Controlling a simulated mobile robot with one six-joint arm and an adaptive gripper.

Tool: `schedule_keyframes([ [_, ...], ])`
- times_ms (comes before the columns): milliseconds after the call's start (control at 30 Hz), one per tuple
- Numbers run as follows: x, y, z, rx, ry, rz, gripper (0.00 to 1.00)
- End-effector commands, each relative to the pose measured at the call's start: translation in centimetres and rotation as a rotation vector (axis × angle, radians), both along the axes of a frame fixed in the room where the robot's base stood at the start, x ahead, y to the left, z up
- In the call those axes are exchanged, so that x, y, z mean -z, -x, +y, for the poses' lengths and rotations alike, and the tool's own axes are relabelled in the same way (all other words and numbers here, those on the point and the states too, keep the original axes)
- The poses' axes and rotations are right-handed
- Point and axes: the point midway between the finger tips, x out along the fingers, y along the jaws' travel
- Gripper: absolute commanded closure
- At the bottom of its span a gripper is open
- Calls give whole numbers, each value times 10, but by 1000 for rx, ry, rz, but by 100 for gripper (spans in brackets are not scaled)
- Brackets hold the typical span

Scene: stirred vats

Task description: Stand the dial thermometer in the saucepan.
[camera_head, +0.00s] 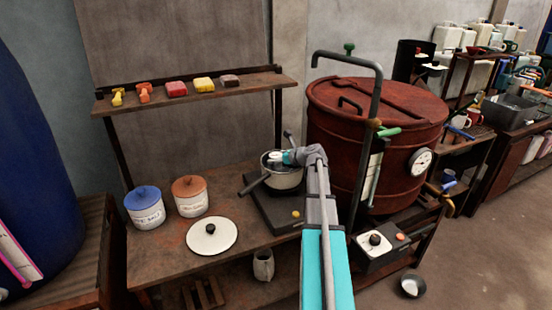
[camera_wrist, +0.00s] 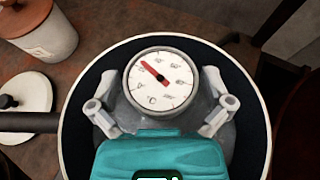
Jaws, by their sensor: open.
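The saucepan (camera_head: 285,181) is a pale pot with a dark handle, standing on the black hot plate. In the wrist view, its light rim and dark inside (camera_wrist: 254,110) surround my gripper. The dial thermometer (camera_wrist: 160,79) has a round white face with a red needle, and it faces the wrist camera over the pan's inside. Its stem is hidden, so I cannot tell whether it touches the pan. My gripper (camera_wrist: 160,98) is open, one finger on each side of the dial, with gaps visible. In the head view my gripper (camera_head: 287,157) is at the pan's mouth.
The hot plate (camera_head: 262,210) sits on the wooden bench. A white lid (camera_head: 212,236) and two lidded jars, blue (camera_head: 145,210) and orange (camera_head: 189,198), stand to the left. A large red vat (camera_head: 345,130) with a bent pipe (camera_head: 375,100) is close on the right. A shelf (camera_head: 240,88) hangs behind.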

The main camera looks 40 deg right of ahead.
Motion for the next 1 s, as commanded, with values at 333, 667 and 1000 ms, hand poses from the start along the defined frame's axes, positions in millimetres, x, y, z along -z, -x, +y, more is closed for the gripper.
schedule_keyframes([
  [333,-11,18,-4,2,0,0,0],
  [667,-32,66,-17,4,1,0,0],
  [1000,-46,102,-27,1,0,0,0],
])
